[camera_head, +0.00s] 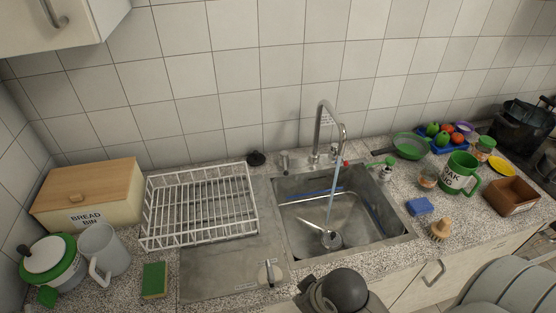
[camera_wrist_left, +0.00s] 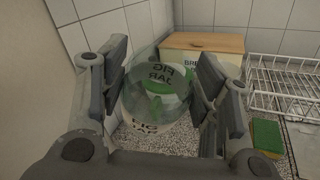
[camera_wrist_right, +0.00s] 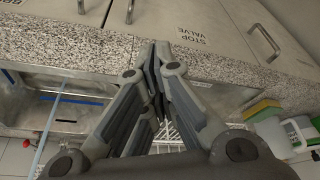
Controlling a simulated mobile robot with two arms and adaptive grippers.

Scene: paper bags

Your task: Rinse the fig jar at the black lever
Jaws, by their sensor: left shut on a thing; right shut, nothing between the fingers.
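A clear glass jar lettered FIG JAR (camera_wrist_left: 158,78) is between the fingers of my left gripper (camera_wrist_left: 165,85), which is shut on it in the left wrist view. I cannot make out this gripper in the head view. A tall curved tap (camera_head: 326,120) stands behind the steel sink (camera_head: 385,235), and water runs from it into the basin. My right gripper (camera_wrist_right: 158,48) is shut and empty over the counter's front edge in the right wrist view.
A white wire rack (camera_head: 200,205) stands left of the sink. The bread bin (camera_head: 88,195), a green-rimmed pot (camera_head: 50,258), a grey jug (camera_head: 103,250) and a sponge (camera_head: 154,280) crowd the left. A blue sponge (camera_head: 420,206), brush (camera_head: 440,230) and green mug (camera_head: 459,172) are right.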

